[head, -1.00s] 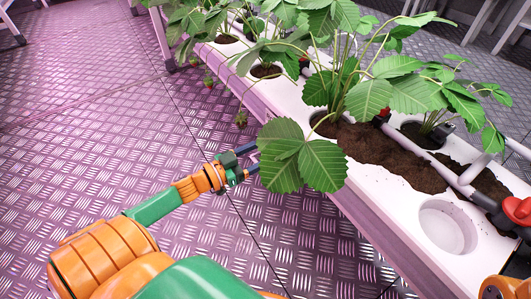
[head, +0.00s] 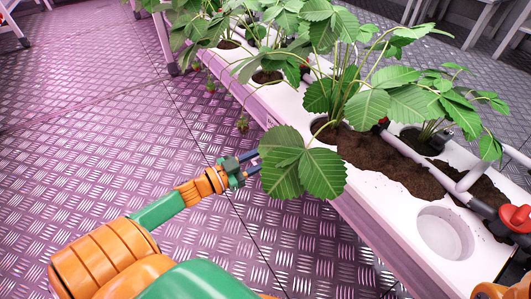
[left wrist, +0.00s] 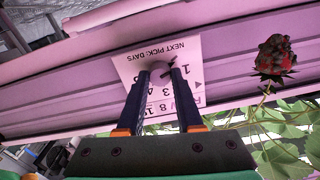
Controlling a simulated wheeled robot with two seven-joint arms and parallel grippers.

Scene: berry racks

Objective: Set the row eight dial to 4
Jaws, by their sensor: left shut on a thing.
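The dial (left wrist: 161,74) is a small round knob on a pale card (left wrist: 128,66) fixed to the side of the white rack, seen in the left wrist view. The card bears "NEXT PICK: DAYS", a row label with an 8, and numbers including 1, 3 and 4. A dark pointer mark shows by the knob, but its exact setting is too small to tell. My left gripper (left wrist: 157,76) is shut on the knob, one finger on each side. In the head view, my left gripper (head: 257,164) reaches the rack's side, where leaves hide the dial.
A strawberry plant leaf (head: 300,165) hangs over the fingertips. A red berry (left wrist: 275,56) hangs beside the card in the left wrist view. The white rack (head: 375,215) holds soil, plants, an empty round hole (head: 446,233) and a red valve (head: 516,217). The metal floor at left is clear.

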